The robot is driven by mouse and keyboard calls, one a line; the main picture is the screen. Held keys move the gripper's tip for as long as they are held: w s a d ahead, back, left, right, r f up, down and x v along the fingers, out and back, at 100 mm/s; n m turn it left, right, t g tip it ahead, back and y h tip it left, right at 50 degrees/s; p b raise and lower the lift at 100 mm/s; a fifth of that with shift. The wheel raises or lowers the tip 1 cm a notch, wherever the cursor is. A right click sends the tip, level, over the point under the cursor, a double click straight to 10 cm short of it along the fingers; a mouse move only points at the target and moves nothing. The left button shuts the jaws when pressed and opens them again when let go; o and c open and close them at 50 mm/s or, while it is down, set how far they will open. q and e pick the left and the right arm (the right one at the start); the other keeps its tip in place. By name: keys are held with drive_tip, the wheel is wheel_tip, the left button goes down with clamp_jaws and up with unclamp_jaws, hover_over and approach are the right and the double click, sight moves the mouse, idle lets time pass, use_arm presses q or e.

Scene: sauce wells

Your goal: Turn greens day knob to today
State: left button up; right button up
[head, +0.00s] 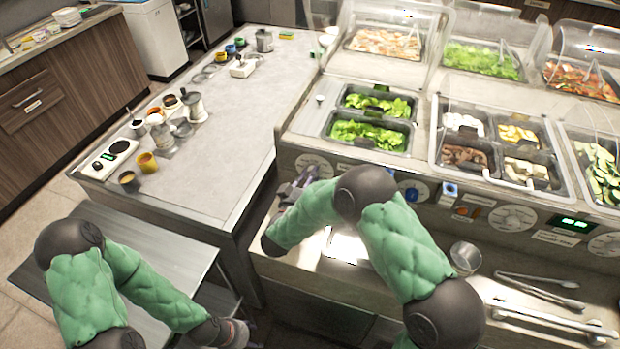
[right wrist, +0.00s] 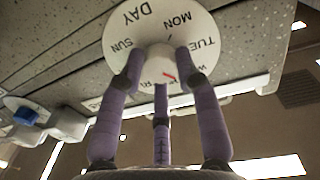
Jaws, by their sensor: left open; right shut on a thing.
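The greens day knob's white dial (head: 313,165) is on the counter's front panel below the wells of greens (head: 370,134). In the right wrist view, its face (right wrist: 125,45) shows DAY, SUN, MON and TUE; other day letters are partly covered. My right gripper (head: 298,188) is at this dial. In the right wrist view, its purple fingers are shut around the central knob (right wrist: 157,64). A red mark shows low on the knob, right of its middle; which day it points to is unclear. My left gripper (head: 243,332) is open and empty, low by the steel side table.
More dials (head: 413,190) and a green display (head: 575,223) line the front panel. A steel cup (head: 465,257) and tongs (head: 538,279) lie on the ledge at right. The grey table (head: 245,130) at left holds coffee things, with clear room in its middle.

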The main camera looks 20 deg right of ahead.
drive_tip(key=m+b, duration=0.1)
drive_tip(key=m, duration=0.1)
drive_tip(key=m+b, duration=0.1)
drive_tip(key=m, duration=0.2)
drive_tip(key=m+b, duration=0.1)
drive_tip(key=m, duration=0.1)
drive_tip(key=shift+s+f+y, duration=0.15)
drive_tip(key=shift+f+y, duration=0.15)
drive_tip(key=shift+f, duration=0.05)
drive_tip(key=shift+a+m+b, duration=0.1)
drive_tip(key=shift+m+b, duration=0.2)
drive_tip(key=shift+m, duration=0.1)
drive_tip(key=o, duration=1)
drive_tip(key=shift+o, duration=0.7)
drive_tip(key=shift+r, duration=0.15)
drive_tip(key=shift+r, duration=0.1)
drive_tip(key=v, duration=1.1)
drive_tip(key=shift+s+a, duration=0.25)
drive_tip(key=shift+a, duration=0.05)
